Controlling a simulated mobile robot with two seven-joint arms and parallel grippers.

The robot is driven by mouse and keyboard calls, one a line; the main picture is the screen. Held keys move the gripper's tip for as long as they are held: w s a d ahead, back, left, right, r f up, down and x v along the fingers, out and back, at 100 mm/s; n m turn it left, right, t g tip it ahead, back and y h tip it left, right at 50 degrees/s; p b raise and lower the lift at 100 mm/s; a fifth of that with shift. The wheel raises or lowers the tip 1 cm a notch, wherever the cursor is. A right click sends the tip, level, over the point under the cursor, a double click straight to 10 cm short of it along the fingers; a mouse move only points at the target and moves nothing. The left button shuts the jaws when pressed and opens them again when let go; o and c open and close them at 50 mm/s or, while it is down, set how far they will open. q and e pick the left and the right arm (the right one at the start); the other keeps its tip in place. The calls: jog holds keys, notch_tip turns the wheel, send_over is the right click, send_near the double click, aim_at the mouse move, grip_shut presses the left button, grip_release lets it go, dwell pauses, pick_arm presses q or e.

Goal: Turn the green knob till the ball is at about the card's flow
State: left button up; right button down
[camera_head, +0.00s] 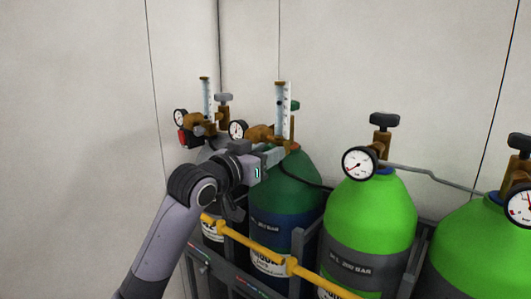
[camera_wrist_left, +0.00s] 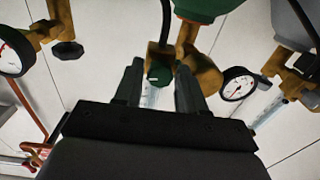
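A green knob (camera_wrist_left: 158,75) shows in the left wrist view between the two fingers of my left gripper (camera_wrist_left: 160,82). The fingers stand apart on either side of it, and I cannot tell whether they touch it. In the head view my left gripper (camera_head: 280,152) is at the brass regulator (camera_head: 262,132) above the dark green cylinder (camera_head: 286,182); the knob is hidden there. A clear flow tube (camera_head: 283,104) with a scale stands upright on this regulator. A small dark spot in it may be the ball; its reading is too small to tell. No card is recognisable. My right gripper is not in view.
A second flow tube (camera_head: 208,98) and regulator stand to the left. A round gauge (camera_head: 238,130) sits beside my gripper. Bright green cylinders (camera_head: 369,215) with gauges and valves stand to the right. A yellow bar (camera_head: 252,243) crosses in front of the cylinders.

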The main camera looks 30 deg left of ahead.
pick_arm(q)
grip_shut()
jog(key=shift+n, duration=0.3)
jog(key=n, duration=0.8)
jog(key=shift+n, duration=0.3)
dwell(0.4)
grip_release()
